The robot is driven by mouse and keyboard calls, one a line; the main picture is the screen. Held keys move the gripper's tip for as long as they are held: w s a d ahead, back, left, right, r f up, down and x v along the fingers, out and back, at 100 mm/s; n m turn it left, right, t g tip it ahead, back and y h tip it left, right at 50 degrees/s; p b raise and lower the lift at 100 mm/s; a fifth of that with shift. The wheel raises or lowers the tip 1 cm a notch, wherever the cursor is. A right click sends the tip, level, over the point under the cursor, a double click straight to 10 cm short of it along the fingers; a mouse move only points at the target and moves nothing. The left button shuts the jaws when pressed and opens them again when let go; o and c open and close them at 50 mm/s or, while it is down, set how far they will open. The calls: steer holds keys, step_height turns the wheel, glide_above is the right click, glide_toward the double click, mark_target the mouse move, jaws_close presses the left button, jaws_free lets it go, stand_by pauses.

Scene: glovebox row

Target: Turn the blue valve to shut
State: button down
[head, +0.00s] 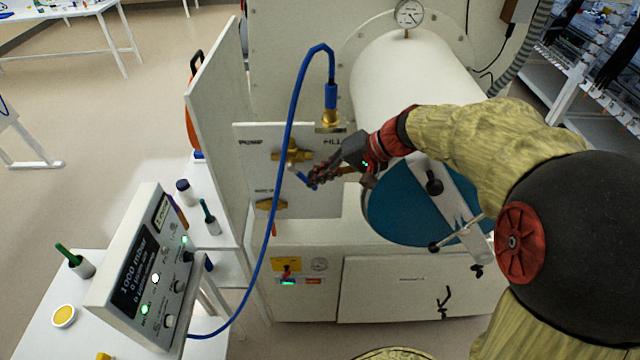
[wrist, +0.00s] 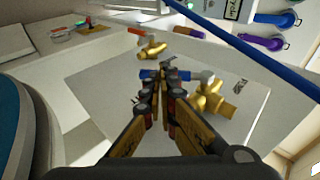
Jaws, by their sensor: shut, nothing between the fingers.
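The blue valve has a brass body (head: 292,155) on the white upright panel, under the lettering at its upper left. Its blue handle (head: 299,176) slants down and right from the body toward my fingertips. In the wrist view the blue handle (wrist: 150,74) lies across just beyond my fingertips, with the brass body (wrist: 212,98) to their right. My gripper (head: 314,182) is shut and empty, with its tips at the handle; it also shows in the wrist view (wrist: 160,88). Whether the tips touch the handle I cannot tell. My fingers hide part of the handle.
A second brass valve (head: 270,204) with an orange handle (wrist: 137,31) sits lower on the panel. A blue hose (head: 283,165) arcs in front of the panel. The white chamber (head: 415,75) with its blue round door (head: 405,215) stands right. A pressure controller (head: 140,270) stands lower left.

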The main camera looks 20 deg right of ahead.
steer(key=shift+s+f+b+x, duration=0.1)
steer(key=shift+s+b+x, duration=0.1)
steer(key=shift+b+x, duration=0.8)
steer(key=shift+s+f+b+x, duration=0.1)
steer(key=shift+s+b+x, duration=0.1)
steer(key=shift+b+x, duration=0.8)
steer(key=shift+r, duration=0.1)
steer(key=v, duration=1.2)
steer(key=s+a+f+n+h, duration=0.2)
steer(key=s+f+h, duration=0.1)
steer(key=s, duration=0.6)
steer(key=s+a+f+n+h, duration=0.2)
steer(key=s+f+h, duration=0.1)
steer(key=s, duration=0.6)
steer(key=shift+s+f+n+h, duration=0.3)
steer(key=shift+s+h, duration=0.1)
steer(key=shift+h, duration=0.4)
